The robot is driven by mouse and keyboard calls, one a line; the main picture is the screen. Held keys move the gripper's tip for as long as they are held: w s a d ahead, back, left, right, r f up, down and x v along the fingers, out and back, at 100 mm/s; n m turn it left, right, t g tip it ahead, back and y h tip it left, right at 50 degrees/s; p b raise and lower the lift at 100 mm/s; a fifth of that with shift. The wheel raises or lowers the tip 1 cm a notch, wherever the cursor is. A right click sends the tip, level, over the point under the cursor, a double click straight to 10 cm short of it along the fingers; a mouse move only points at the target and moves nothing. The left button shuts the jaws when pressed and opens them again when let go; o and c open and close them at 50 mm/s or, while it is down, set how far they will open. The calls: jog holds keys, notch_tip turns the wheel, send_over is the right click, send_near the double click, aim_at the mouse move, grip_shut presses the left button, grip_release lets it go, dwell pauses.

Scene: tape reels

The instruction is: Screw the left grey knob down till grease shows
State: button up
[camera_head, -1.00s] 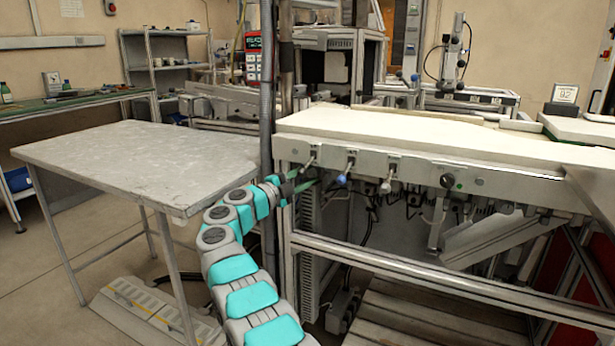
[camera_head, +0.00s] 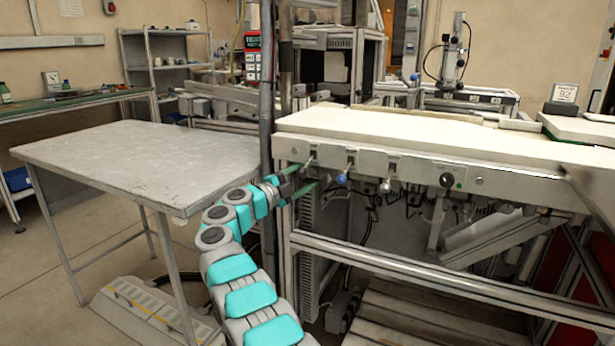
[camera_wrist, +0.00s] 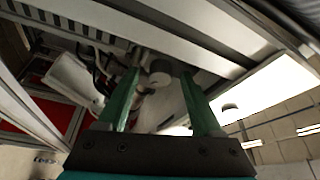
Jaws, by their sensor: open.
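The left grey knob (camera_head: 308,163) hangs at the left end of the white bench's metal front rail. In the wrist view a round grey knob (camera_wrist: 160,73) shows between the fingertips, near their far ends. My gripper (camera_head: 309,174) is open, with its green fingers apart on either side of the knob's end. The wrist view shows the fingers (camera_wrist: 160,78) spread with gaps beside the knob; I see no clear contact. I cannot make out any grease.
A blue knob (camera_head: 341,179) and another grey knob (camera_head: 385,186) hang to the right on the same rail. A dark round knob (camera_head: 446,180) is further right. A grey table (camera_head: 140,160) stands left of my arm. A dark vertical post stands close behind my gripper.

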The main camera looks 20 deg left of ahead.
jog(key=b+v, duration=0.1)
jog(key=v, duration=0.6)
jog(key=shift+s, duration=0.25)
jog(key=shift+a, duration=0.1)
